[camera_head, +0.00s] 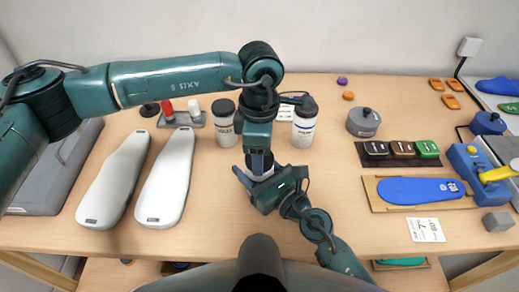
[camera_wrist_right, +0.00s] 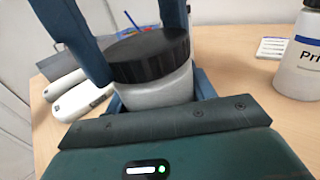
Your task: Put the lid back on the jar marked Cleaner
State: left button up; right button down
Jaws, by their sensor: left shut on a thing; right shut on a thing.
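A white jar (camera_wrist_right: 160,92) stands between the jaws of my right gripper (camera_head: 262,186), in the middle of the table; its label is hidden, so I cannot read its name. A ribbed black lid (camera_wrist_right: 150,55) is at the jar's mouth, and my left gripper (camera_head: 258,165) is shut on it from above. The left fingers show on both sides of the lid in the right wrist view. The lid looks slightly tilted there, and I cannot tell whether it is seated. In the head view the arms hide most of the jar and lid.
A dark-lidded jar (camera_head: 224,122) stands behind to the left. Another jar (camera_head: 304,124), labelled "Pri...", stands behind to the right. Two white shoe forms (camera_head: 167,178) lie at left. A grey weight (camera_head: 363,122), a black tray (camera_head: 365,158) and a blue insole (camera_head: 420,189) are at right.

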pick_arm(q)
jog(key=o, duration=1.2)
jog(key=shift+c, duration=0.2)
notch_tip(320, 180, up, 12)
pick_arm(e)
jog(key=shift+c, duration=2.2)
grip_release()
